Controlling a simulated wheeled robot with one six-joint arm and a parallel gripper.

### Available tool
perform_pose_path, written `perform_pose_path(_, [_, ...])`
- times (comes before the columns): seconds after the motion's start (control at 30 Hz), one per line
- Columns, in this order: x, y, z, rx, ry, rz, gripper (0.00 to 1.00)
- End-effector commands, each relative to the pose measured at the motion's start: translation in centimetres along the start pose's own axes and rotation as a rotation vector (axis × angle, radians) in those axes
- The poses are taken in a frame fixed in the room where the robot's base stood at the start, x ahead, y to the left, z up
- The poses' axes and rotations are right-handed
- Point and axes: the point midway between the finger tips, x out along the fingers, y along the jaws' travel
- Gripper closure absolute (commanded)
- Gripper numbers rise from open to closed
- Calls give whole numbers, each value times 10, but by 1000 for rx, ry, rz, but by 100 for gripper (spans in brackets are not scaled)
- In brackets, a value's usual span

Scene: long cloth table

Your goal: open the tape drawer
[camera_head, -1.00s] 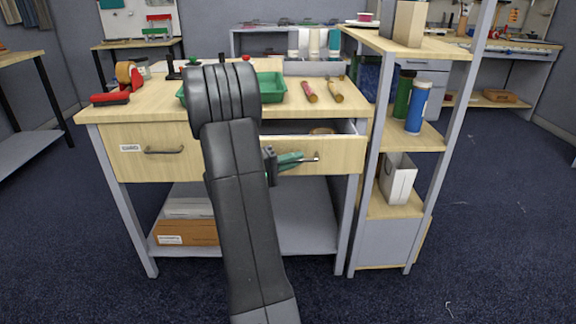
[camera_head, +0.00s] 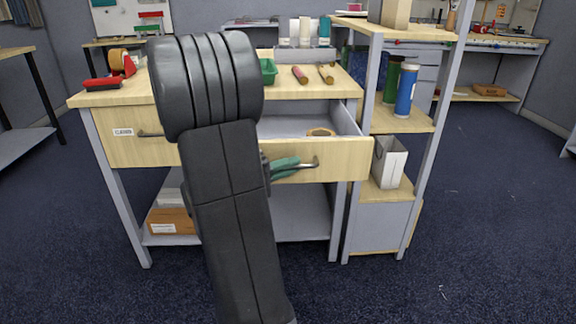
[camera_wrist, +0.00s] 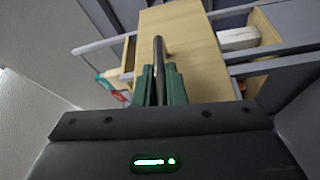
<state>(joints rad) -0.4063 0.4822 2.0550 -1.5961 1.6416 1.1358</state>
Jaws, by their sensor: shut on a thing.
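The right-hand drawer (camera_head: 338,172) of the wooden workbench is pulled partly out. Its grey inside shows, with a tan tape roll (camera_head: 320,132) lying near the front. My gripper (camera_head: 292,168) has green fingers and is shut on the drawer's metal bar handle (camera_head: 313,163). In the wrist view, the fingers (camera_wrist: 159,85) close around the handle (camera_wrist: 158,55), with the pale wooden drawer front (camera_wrist: 190,50) beyond. My dark arm hides the left part of this drawer and the middle of the bench. The left drawer (camera_head: 125,147), with a white label, is shut.
The bench top (camera_head: 290,88) carries a green tray (camera_head: 268,71), two rolled tools and a red-handled item (camera_head: 103,84). A shelf unit (camera_head: 400,121) with a blue bottle (camera_head: 406,90) stands close at the right. The floor right of it is clear.

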Motion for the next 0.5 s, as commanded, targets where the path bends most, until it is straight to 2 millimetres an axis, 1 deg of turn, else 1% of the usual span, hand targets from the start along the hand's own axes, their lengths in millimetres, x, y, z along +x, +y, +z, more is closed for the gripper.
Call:
perform_pose_path(0.27, [0,0,0,-1,1,-1,100])
perform_pose_path(0.3, [0,0,0,-1,1,-1,81])
perform_pose_path(0.37, [0,0,0,-1,1,-1,70])
perform_pose_path(0.4, [0,0,0,-1,1,-1,67])
perform_pose_path(0.5, [0,0,0,-1,1,-1,67])
